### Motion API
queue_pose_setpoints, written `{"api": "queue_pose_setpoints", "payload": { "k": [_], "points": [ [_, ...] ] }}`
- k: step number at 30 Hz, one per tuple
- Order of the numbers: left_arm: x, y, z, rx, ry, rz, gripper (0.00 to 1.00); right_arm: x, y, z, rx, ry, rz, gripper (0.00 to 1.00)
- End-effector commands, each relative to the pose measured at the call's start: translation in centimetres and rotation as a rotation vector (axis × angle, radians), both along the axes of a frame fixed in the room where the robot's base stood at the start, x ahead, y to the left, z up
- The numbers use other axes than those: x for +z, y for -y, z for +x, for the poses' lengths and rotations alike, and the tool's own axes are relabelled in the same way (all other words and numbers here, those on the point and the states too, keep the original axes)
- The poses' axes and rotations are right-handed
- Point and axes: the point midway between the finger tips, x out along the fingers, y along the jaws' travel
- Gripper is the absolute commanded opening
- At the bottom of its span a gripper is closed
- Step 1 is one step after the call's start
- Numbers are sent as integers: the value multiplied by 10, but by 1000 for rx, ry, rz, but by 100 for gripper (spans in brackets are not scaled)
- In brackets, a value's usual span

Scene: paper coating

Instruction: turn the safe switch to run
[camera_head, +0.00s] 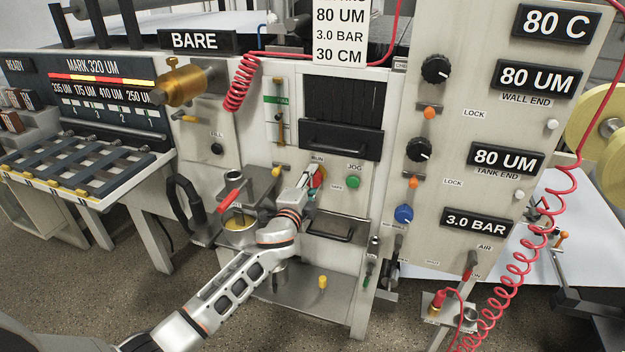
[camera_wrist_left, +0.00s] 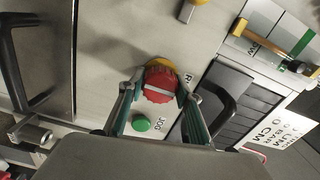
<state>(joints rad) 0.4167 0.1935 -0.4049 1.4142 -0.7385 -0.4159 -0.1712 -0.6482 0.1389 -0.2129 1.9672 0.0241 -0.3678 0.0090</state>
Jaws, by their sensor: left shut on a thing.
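The safe switch is a red round knob with a pale line across it and a yellow ring behind it. It sits on the machine's front panel in the left wrist view (camera_wrist_left: 159,84), and its red edge shows in the head view (camera_head: 322,174). My left gripper (camera_head: 314,178) is at the switch, with its fingers shut on either side of the knob in the left wrist view (camera_wrist_left: 157,98). The RUN label (camera_head: 317,160) is just above the switch; a finger partly covers it in the wrist view. My right gripper is not in view.
A green JOG button (camera_head: 352,182) lies close right of the switch. A cup with amber liquid (camera_head: 238,221) stands left of my wrist. A red coiled hose (camera_head: 520,270) hangs at right.

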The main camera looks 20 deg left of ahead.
Motion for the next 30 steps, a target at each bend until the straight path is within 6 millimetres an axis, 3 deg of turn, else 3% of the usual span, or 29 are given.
{"api": "queue_pose_setpoints", "payload": {
  "k": [12,13,15,25,30],
  "points": [
    [0,1,0,-1,1,10,12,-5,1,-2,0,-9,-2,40],
    [0,1,0,-1,1,10,36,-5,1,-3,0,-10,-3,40],
    [0,0,0,-1,1,10,51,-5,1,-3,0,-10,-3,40],
    [0,0,-1,-1,0,8,51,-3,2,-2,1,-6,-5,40],
    [-1,0,-12,-1,0,8,51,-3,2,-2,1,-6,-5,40]
  ]
}}
